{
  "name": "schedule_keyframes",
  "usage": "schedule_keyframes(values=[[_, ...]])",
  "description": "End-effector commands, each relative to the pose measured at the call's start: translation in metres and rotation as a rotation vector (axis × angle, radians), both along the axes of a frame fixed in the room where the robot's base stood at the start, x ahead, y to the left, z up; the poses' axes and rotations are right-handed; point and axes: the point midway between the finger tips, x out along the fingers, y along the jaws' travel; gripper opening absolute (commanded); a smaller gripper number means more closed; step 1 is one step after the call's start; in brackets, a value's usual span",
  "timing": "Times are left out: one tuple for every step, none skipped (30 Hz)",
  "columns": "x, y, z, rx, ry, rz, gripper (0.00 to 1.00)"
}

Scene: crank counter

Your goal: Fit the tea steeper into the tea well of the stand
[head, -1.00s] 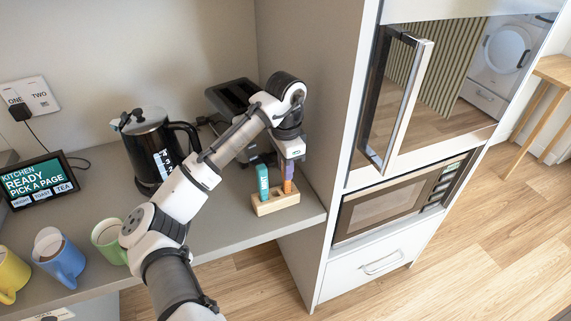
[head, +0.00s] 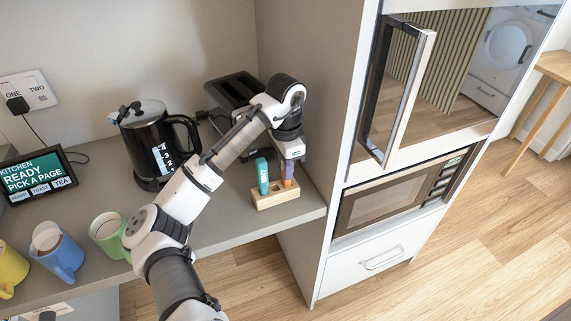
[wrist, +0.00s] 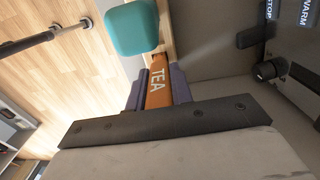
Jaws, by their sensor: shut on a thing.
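The tea steeper (wrist: 158,88) is an orange piece lettered TEA, between the two dark purple fingers of my gripper (head: 289,180) in the wrist view. My gripper is shut on it. The light wooden stand (head: 277,200) sits on the counter near its right front corner. The steeper is upright at the right part of the stand, just below my wrist in the head view. Its lower end is hidden by the fingers and the stand, so I cannot tell how deep it sits. A teal piece (head: 262,174) stands in the stand to the left; it also shows in the wrist view (wrist: 132,27).
A toaster (head: 232,92) is behind my gripper. A black kettle (head: 150,150) and several mugs (head: 64,255) stand to the left, with a small display (head: 38,176) behind them. A tall cabinet side wall (head: 305,110) is close on the right. The counter's front edge is near the stand.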

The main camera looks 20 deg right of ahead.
Motion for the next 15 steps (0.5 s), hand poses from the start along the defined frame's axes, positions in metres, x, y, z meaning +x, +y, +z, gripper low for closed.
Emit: schedule_keyframes(values=[[-0.0001, 0.0, -0.0019, 0.0, 0.0, 0.0, 0.0], [-0.0001, 0.0, -0.0025, 0.0, 0.0, 0.0, 0.0], [-0.0001, 0.0, -0.0034, 0.0, 0.0, 0.0, 0.0], [0.0, 0.0, -0.0025, 0.0, 0.0, 0.0, 0.0], [0.0, 0.0, -0.0023, 0.0, 0.0, 0.0, 0.0], [0.0, 0.0, -0.0023, 0.0, 0.0, 0.0, 0.0], [0.0, 0.0, -0.0023, 0.0, 0.0, 0.0, 0.0], [0.0, 0.0, -0.0023, 0.0, 0.0, 0.0, 0.24], [0.0, 0.0, -0.0023, 0.0, 0.0, 0.0, 0.29], [0.0, 0.0, -0.0023, 0.0, 0.0, 0.0, 0.33], [0.0001, 0.0, -0.0023, 0.0, 0.0, 0.0, 0.37], [0.0001, 0.0, -0.0022, 0.0, 0.0, 0.0, 0.42], [0.0001, 0.0, -0.0022, 0.0, 0.0, 0.0, 0.46], [0.0001, 0.0, -0.0022, 0.0, 0.0, 0.0, 0.48], [0.0001, 0.0, -0.0022, 0.0, 0.0, 0.0, 0.48]])
